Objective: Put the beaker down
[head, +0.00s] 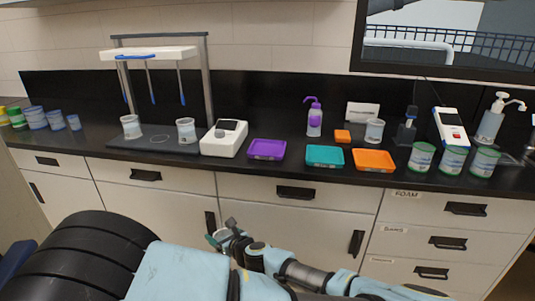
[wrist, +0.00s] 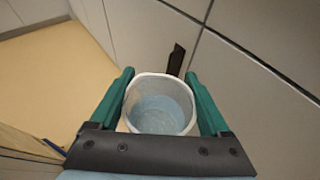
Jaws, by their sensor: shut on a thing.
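A clear beaker with pale blue contents (wrist: 160,112) sits between the two green fingers of my gripper (wrist: 158,78) in the wrist view. The fingers are shut on its sides, and I look down into its open top. In the head view my gripper (head: 216,238) is low in front of the cabinet doors, below the counter top (head: 290,162). The held beaker cannot be made out there. Similar beakers stand on the counter: one at the left of the tap stand's base (head: 131,127), one at its right (head: 186,131), and one near the wash bottle (head: 375,131).
Purple (head: 266,150), teal (head: 325,156) and orange (head: 374,161) trays line the front. Green-lidded jars (head: 453,160) stand at the right. Narrow bare counter strips show between items.

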